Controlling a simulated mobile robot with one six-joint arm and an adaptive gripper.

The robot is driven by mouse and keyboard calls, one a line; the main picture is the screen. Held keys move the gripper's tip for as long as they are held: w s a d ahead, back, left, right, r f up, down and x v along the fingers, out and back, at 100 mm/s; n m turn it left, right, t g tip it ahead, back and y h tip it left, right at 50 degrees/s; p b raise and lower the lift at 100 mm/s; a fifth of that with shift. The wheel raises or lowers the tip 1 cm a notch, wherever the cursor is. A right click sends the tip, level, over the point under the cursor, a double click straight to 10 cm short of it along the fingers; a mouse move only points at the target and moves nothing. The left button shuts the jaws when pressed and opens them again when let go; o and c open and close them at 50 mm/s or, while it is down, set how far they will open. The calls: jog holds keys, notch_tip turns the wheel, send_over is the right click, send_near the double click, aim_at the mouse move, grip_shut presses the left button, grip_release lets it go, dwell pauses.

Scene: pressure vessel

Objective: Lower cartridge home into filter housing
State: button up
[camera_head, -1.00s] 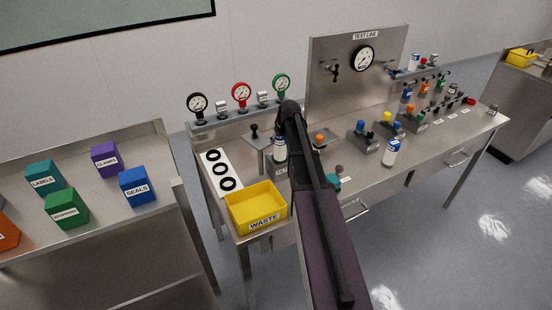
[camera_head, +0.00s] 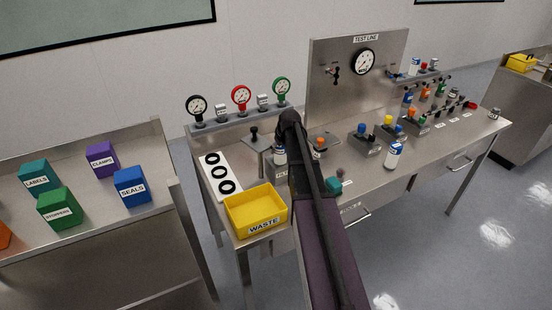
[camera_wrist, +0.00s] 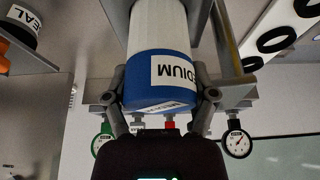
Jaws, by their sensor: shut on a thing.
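A white cartridge with a blue end band and a label reading MEDIUM (camera_wrist: 160,75) stands between the fingers of my gripper (camera_wrist: 162,94) in the wrist view. The gripper is shut on the blue band, one finger on each side. A grey metal bracket (camera_wrist: 233,62) lies close beside the cartridge in the wrist view. I cannot clearly make out the filter housing or whether the cartridge is inside it.
A yellow WASTE bin (camera_head: 256,225) stands at the bench's front left, with a white seal mat (camera_head: 208,160) behind it. Three gauges line the back rail (camera_head: 225,123). A white-and-blue bottle (camera_head: 394,156) and several valve blocks stand to the right.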

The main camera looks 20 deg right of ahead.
aim_at(280, 155)
jog(key=shift+f+b, duration=1.3)
jog(key=shift+f, duration=0.35)
jog(key=shift+f, duration=0.15)
jog(key=o, duration=1.1)
jog(key=shift+o, duration=0.2)
jog(key=shift+r, duration=0.25)
jog(key=p+v, duration=1.1)
jog(key=v, duration=0.1)
jog(key=shift+a, duration=0.1)
